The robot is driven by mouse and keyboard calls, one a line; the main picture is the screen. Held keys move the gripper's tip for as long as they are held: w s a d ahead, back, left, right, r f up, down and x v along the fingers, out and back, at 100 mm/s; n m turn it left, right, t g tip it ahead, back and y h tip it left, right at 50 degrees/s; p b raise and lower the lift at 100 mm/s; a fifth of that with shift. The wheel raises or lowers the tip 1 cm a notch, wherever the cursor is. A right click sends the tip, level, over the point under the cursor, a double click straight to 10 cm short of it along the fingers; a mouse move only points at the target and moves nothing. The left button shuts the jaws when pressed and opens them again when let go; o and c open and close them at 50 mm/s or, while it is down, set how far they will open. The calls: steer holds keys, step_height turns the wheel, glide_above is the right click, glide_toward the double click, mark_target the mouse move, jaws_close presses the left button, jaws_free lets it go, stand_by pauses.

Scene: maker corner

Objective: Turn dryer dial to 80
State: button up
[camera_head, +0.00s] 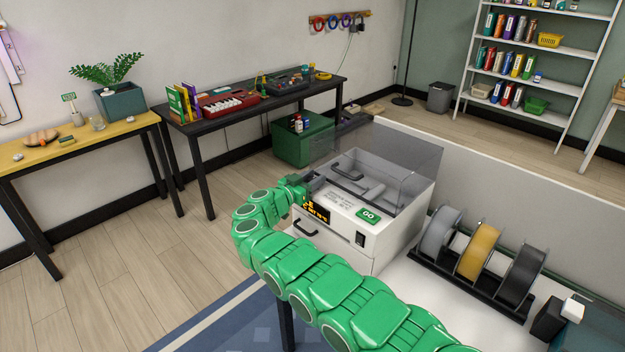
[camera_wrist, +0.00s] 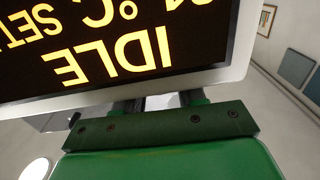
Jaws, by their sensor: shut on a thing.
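The dryer (camera_head: 380,235) is a white box with a smoky clear lid, near the middle of the head view. Its dark display (camera_head: 317,212) has yellow text. In the wrist view the display (camera_wrist: 115,45) is upside down and reads "IDLE", with a °C reading and "SET" cut off by the frame edge. My gripper (camera_head: 312,183) is at the dryer's top left edge, just beyond the display, shut on the dial. The dial itself is hidden by my gripper and the panel. In the wrist view my fingers (camera_wrist: 160,102) reach behind the panel edge.
A green GO button (camera_head: 368,215), a black switch (camera_head: 360,240) and a black front handle (camera_head: 305,228) are on the dryer. A rack with grey, yellow (camera_head: 478,252) and black spools stands to its right. A green cabinet (camera_head: 303,145) is behind. Floor at left is clear.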

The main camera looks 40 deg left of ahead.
steer(key=shift+s+a+r+y, duration=0.25)
steer(key=shift+s+a+y, duration=0.05)
steer(key=shift+s+a, duration=0.1)
steer(key=shift+o, duration=0.5)
steer(key=shift+r+h, duration=0.1)
steer(key=shift+h, duration=0.3)
steer(key=shift+m+h, duration=0.6)
steer(key=shift+h, duration=0.1)
steer(key=shift+w+f+m+h, duration=0.2)
steer(key=shift+m+h, duration=0.1)
steer(key=shift+h, duration=0.1)
steer(key=shift+d+f+m+h, duration=0.2)
steer(key=shift+d+m+h, duration=0.1)
steer(key=shift+h, duration=0.4)
steer(key=shift+c, duration=0.5)
steer(key=o, duration=0.9)
steer(key=shift+c, duration=0.2)
steer(key=shift+o, duration=0.4)
steer(key=shift+w+d, duration=0.1)
